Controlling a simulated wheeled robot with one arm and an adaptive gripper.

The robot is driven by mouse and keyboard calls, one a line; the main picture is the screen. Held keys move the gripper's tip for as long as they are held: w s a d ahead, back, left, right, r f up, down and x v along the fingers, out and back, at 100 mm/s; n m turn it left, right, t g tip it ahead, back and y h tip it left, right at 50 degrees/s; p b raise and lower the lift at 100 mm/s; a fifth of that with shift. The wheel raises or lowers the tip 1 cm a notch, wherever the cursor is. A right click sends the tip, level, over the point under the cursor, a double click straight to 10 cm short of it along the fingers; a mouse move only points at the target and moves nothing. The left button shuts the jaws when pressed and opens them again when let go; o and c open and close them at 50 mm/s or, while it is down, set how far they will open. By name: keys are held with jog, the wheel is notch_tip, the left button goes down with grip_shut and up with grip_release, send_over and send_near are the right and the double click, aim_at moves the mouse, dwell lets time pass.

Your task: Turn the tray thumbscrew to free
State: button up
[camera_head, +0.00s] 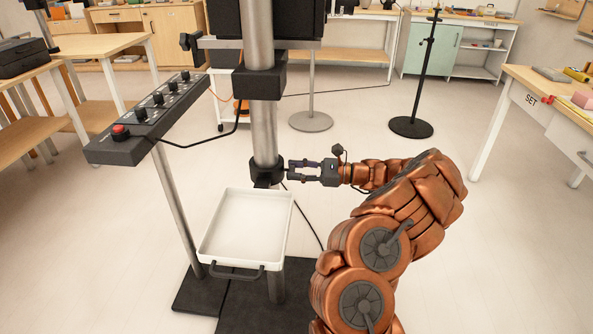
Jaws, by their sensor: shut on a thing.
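The white tray (203,250) has a dark front handle and sits low in front of the metal column. A black collar (264,171) wraps the column just behind the tray. My gripper (292,171) reaches in from the right, level with the collar, and its fingertips are at the collar's right side. It is shut on the tray thumbscrew there. The thumbscrew itself is hidden between the fingers or too small to make out.
A black control panel (150,117) with several knobs and a red button stands left of the column. A black stand (411,127) is at the back right. A table (540,95) is at the right edge. Floor between is clear.

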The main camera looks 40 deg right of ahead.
jog(key=shift+f+n+b, duration=0.1)
jog(key=shift+n+b, duration=0.3)
grip_shut()
jog(key=shift+n, duration=0.4)
jog(key=o, duration=1.1)
grip_release()
jog(key=v, duration=1.2)
